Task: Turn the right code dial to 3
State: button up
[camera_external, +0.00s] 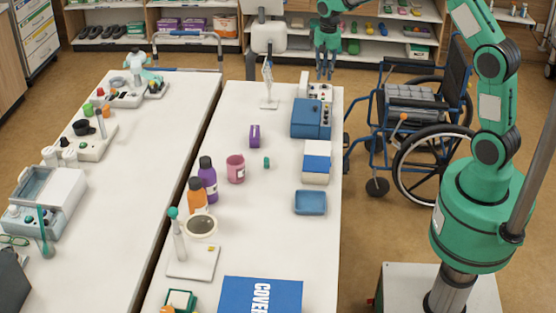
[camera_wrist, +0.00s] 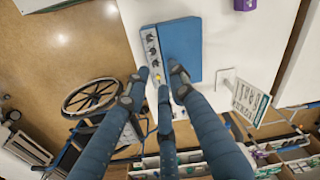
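A blue box (camera_external: 310,118) stands near the right edge of the middle table. In the wrist view the blue box (camera_wrist: 182,50) has a pale panel (camera_wrist: 143,34) along its left side, with several dark dials in a row. The lowest dial in that row (camera_wrist: 155,63) is nearest my fingers. The dial marks are too small to read, and I cannot tell which number any dial points to. My gripper (camera_wrist: 156,88) is open and empty, its fingers spread just below the panel's lower end. In the external view my gripper (camera_external: 325,72) hangs pointing down beyond the box.
A white card stand (camera_external: 268,85) stands left of the box. A white and blue carton (camera_external: 316,162) and a blue tray (camera_external: 310,202) sit in front of it. A wheelchair (camera_external: 415,110) stands right of the table. Shelves (camera_external: 385,48) stand behind.

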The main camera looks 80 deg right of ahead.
jog(key=a+r+n+b, duration=0.1)
jog(key=a+r+n, duration=0.2)
jog(key=n, duration=0.9)
jog(key=a+r+n+b, duration=0.1)
jog(key=a+r+n, duration=0.2)
jog(key=n, duration=0.9)
jog(key=shift+a+r+n+t, duration=0.15)
jog(key=shift+a+n+t, duration=0.15)
jog(key=shift+a, duration=0.85)
jog(key=shift+w, duration=0.1)
jog(key=shift+c, duration=0.2)
jog(key=s+d+f+n+p, duration=0.3)
jog(key=d+f+n+p, duration=0.1)
jog(key=d+f+p, duration=0.7)
jog(key=d+f, duration=0.1)
jog(key=d, duration=0.2)
jog(key=shift+d+f+p, duration=0.2)
jog(key=shift+d+p, duration=0.15)
jog(key=shift+s+f, duration=0.1)
jog(key=shift+f, duration=0.05)
